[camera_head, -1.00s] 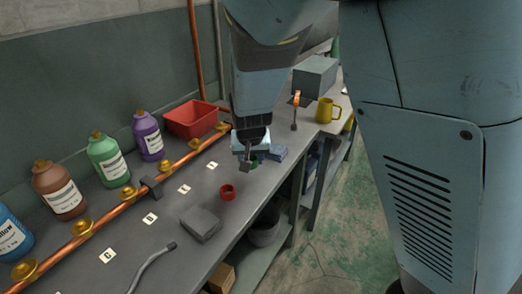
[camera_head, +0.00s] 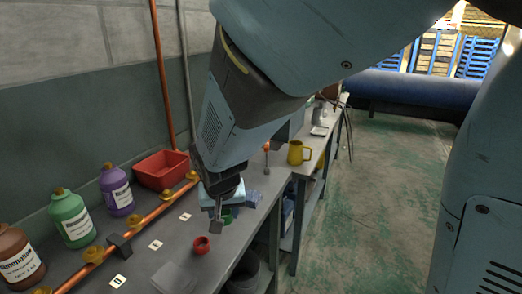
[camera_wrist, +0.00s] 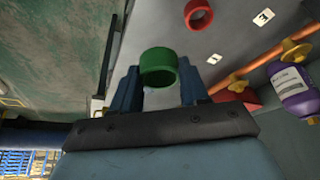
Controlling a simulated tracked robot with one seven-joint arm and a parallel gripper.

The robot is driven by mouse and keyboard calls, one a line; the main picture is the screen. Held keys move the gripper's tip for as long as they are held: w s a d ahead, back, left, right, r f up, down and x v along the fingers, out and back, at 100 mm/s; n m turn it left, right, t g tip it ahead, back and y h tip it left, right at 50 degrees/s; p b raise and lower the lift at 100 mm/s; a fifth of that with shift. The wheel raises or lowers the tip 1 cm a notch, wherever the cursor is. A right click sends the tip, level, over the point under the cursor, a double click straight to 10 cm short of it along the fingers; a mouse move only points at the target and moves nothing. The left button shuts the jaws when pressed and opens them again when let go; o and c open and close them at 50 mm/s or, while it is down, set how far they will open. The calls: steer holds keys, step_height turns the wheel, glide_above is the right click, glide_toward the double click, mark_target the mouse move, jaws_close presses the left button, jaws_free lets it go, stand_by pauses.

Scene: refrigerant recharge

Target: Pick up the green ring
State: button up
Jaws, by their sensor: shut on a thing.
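The green ring (camera_wrist: 158,78) sits between the two fingers of my gripper (camera_wrist: 157,84) in the wrist view. The fingers are shut on it, one on each side. In the head view my gripper (camera_head: 217,222) is low over the grey bench, and a bit of the green ring (camera_head: 234,212) shows beside the fingers. Whether the ring touches the bench is unclear. A red ring (camera_head: 202,250) lies on the bench nearer the camera, apart from my gripper.
A blue block (camera_head: 252,198) is close to the right of my gripper. A copper pipe (camera_head: 146,223) with brass valves runs along the bench. Behind it stand bottles and a red bin (camera_head: 162,180). A yellow mug (camera_head: 297,153) stands farther back.

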steer(key=shift+s+d+r, duration=0.1)
steer(key=shift+s+r, duration=0.2)
steer(key=shift+s, duration=0.3)
steer(key=shift+s+d+r, duration=0.15)
steer(key=shift+s+r, duration=0.1)
steer(key=shift+s, duration=0.35)
steer(key=shift+s+d+r, duration=0.1)
steer(key=shift+s+r, duration=0.2)
steer(key=shift+s, duration=0.3)
step_height(320, 180, up, 4)
